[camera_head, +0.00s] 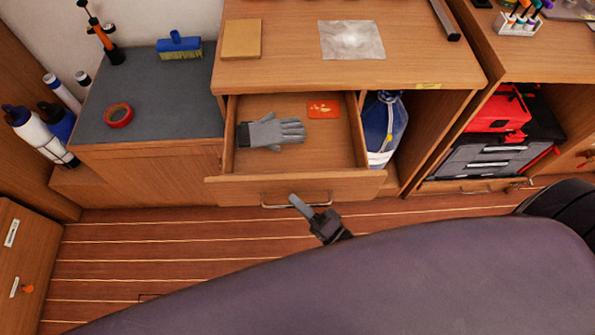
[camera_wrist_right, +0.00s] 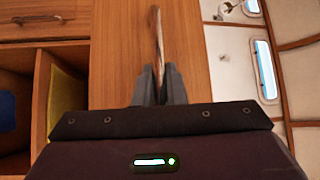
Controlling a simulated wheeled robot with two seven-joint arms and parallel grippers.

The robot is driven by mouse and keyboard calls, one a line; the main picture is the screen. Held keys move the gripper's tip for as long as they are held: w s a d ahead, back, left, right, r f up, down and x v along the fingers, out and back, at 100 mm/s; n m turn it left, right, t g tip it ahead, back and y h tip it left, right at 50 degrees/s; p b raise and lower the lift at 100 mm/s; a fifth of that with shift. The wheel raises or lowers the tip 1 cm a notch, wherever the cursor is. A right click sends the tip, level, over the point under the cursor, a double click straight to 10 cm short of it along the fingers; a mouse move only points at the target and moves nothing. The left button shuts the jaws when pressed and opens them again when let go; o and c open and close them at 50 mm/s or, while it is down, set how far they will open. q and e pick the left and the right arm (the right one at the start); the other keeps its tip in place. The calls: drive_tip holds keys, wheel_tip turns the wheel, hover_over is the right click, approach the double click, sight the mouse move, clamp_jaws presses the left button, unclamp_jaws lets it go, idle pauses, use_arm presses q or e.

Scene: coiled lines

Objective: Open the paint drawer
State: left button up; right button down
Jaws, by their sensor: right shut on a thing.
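A wooden drawer (camera_head: 222,188) under the middle cabinet top stands pulled out. A grey glove (camera_head: 272,132) and a small orange-red packet (camera_head: 323,109) lie inside it. The drawer's metal bar handle (camera_head: 275,205) is on its front. My right gripper (camera_head: 298,202) is at this handle and shut on it. In the right wrist view the gripper fingers (camera_wrist_right: 159,85) close around the handle bar (camera_wrist_right: 157,40), with the wooden front (camera_wrist_right: 120,50) behind. My left gripper is not in view.
The cabinet top (camera_head: 285,72) bears a tan block (camera_head: 241,39) and a grey sheet (camera_head: 351,40). A blue-and-white container (camera_head: 381,130) stands in the opening right of the drawer. A red bag (camera_head: 496,115) sits in the right cabinet. The floor (camera_head: 150,245) at left is clear.

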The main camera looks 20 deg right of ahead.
drive_tip(key=shift+s+a+p, duration=0.15)
drive_tip(key=shift+s+a, duration=0.1)
drive_tip(key=shift+s, duration=0.55)
drive_tip(key=shift+s+a+p, duration=0.2)
drive_tip(key=shift+s, duration=0.6)
drive_tip(key=shift+s+a+p, duration=0.15)
drive_tip(key=shift+s+a, duration=0.1)
drive_tip(key=shift+s, duration=0.55)
drive_tip(key=c, duration=1.8)
unclamp_jaws()
drive_tip(key=shift+o, duration=0.2)
drive_tip(key=b+v, duration=0.1)
drive_tip(key=v, duration=0.7)
drive_tip(key=shift+b, duration=0.3)
drive_tip(key=shift+w, duration=0.1)
